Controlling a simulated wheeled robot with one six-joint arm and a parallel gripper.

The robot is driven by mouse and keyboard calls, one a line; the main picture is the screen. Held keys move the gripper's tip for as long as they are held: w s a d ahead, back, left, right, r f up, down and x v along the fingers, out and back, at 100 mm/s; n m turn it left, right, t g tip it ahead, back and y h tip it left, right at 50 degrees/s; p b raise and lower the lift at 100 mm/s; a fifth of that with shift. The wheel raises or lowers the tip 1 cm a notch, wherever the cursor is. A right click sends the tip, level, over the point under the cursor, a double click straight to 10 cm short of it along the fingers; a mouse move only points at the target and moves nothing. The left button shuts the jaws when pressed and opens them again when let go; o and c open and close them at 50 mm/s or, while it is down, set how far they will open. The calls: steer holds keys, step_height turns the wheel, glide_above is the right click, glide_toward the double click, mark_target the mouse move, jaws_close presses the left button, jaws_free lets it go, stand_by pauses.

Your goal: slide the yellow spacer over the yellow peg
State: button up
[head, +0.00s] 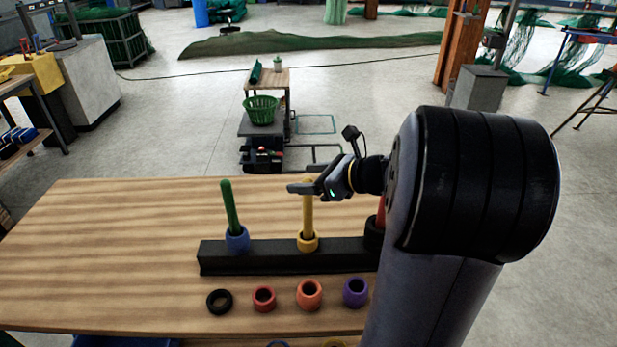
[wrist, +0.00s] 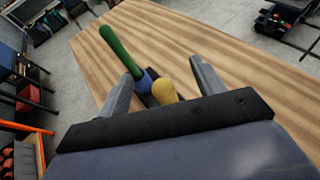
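The yellow peg (head: 308,215) stands upright in the middle of a black rail (head: 270,258) on the wooden table. A yellow spacer (head: 308,242) sits around its base, low on the rail. My gripper (head: 300,180) is at the height of the peg's top, with its fingers pointing left. In the wrist view the fingers are spread wide, with the yellow peg's rounded top (wrist: 165,92) between them and nothing gripped.
A green peg (head: 231,205) with a blue spacer (head: 237,238) stands left; a red peg (head: 381,212) with a black spacer is partly hidden by my arm. Loose black (head: 219,301), red (head: 264,298), orange (head: 309,294) and purple (head: 355,292) spacers lie before the rail. The table's left is clear.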

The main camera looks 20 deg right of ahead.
steer(key=shift+o, duration=0.7)
steer(key=v, duration=1.1)
steer(key=shift+w+f, duration=0.1)
stand_by(1.0)
